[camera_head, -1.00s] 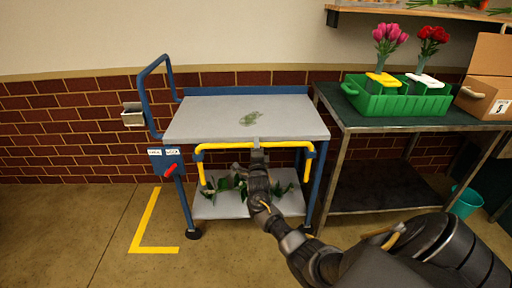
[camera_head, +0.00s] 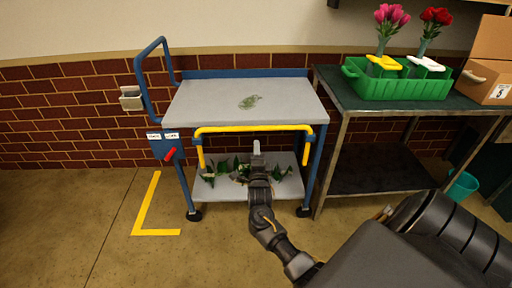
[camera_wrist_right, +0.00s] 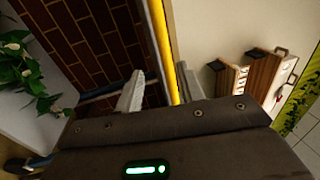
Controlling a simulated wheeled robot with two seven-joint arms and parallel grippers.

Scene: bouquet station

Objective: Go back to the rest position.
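My right gripper (camera_head: 257,147) is in front of the blue and grey cart (camera_head: 200,102), just below its yellow bar (camera_head: 255,128) in the head view. The fingers look apart from the bar. My left gripper is in neither view.
Leafy stems (camera_head: 225,170) lie on the cart's lower shelf. A dark table (camera_head: 338,105) to the right bears a green crate (camera_head: 400,88) with pink and red flowers, and a cardboard box (camera_head: 485,85). A teal bin (camera_head: 462,186) stands below. Floor is clear at left.

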